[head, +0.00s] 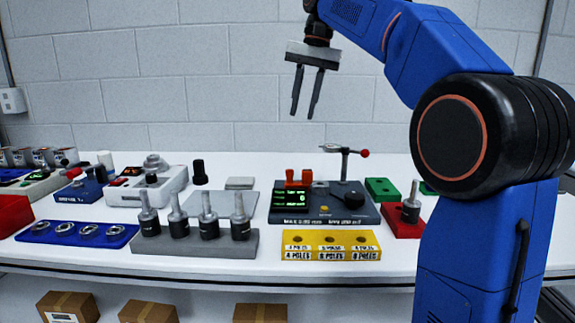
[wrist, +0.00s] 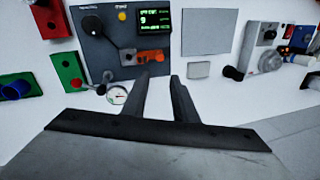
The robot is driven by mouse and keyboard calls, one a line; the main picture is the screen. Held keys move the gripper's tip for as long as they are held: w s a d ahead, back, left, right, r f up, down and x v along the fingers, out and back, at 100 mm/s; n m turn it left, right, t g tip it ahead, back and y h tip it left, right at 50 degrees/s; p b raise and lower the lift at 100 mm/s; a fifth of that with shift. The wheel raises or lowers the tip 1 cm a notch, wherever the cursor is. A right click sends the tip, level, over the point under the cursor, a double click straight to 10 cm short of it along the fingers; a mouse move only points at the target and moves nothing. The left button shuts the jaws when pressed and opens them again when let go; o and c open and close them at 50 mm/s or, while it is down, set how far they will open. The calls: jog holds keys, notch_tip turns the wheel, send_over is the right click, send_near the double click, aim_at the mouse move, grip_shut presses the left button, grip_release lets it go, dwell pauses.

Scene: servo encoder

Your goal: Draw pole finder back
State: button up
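A dark grey station (head: 345,213) stands mid-bench with a green-lit display (head: 292,201), orange-red blocks (head: 298,178), a small grey piece (head: 320,187) and a black knob (head: 353,199). A post at its back carries a lever with a red ball (head: 365,153). No label I can read says which part is the pole finder. My gripper (head: 303,115) is open and empty, high above and behind the station, fingers pointing down. The wrist view shows the station (wrist: 100,50), the orange part (wrist: 150,56) and a round dial (wrist: 117,94) beyond my fingers (wrist: 160,75).
A yellow block (head: 330,254) marked with pole counts stands in front. A grey rack (head: 190,246) holds several shafted motors. A red block (head: 403,224) holds another at right, near a green block (head: 380,189). A blue tray (head: 78,239) holds rings. A flat grey plate (head: 220,203) lies left.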

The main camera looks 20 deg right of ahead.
jog(key=a+f, duration=0.1)
jog(key=f, duration=0.4)
jog(key=w+a+f, duration=0.1)
jog(key=f, duration=1)
jog(key=shift+w+a+f, duration=0.15)
jog(key=shift+w+a, duration=0.1)
jog(key=shift+a, duration=0.15)
